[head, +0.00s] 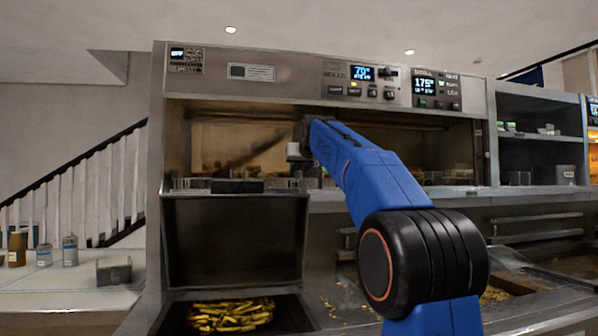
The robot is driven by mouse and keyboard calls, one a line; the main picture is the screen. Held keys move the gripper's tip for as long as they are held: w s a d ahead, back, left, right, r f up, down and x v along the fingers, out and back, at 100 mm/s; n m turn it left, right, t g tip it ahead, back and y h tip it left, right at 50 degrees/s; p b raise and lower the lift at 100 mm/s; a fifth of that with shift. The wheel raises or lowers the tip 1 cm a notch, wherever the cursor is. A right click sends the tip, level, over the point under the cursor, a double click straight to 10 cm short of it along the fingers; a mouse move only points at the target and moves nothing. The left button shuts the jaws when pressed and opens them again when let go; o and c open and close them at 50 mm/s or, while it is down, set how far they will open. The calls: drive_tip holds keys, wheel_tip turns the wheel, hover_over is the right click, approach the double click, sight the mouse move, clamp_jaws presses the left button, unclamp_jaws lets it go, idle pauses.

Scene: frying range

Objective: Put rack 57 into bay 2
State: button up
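My blue arm reaches forward into the opening of a steel frying cabinet (230,76). My gripper (298,152) is at the arm's far end, small and dark, with a light block-like part at its tip. Its fingers are too small to tell open from shut. Low wire racks (192,184) stand along the front ledge of the opening, below and to the left of my gripper. A dark block (237,187) sits between them. I cannot read a number 57 on any rack, nor a bay 2 label. My arm hides part of the opening's middle.
A dark panel (235,240) stands below the ledge, above a vat of fries (230,314). Shelves (540,140) with small containers are at the right. Bottles (70,250) and a metal container (114,270) stand on the left counter. Loose fries lie on the right worktop.

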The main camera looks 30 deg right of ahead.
drive_tip(key=shift+r, duration=0.6)
drive_tip(key=v, duration=1.2)
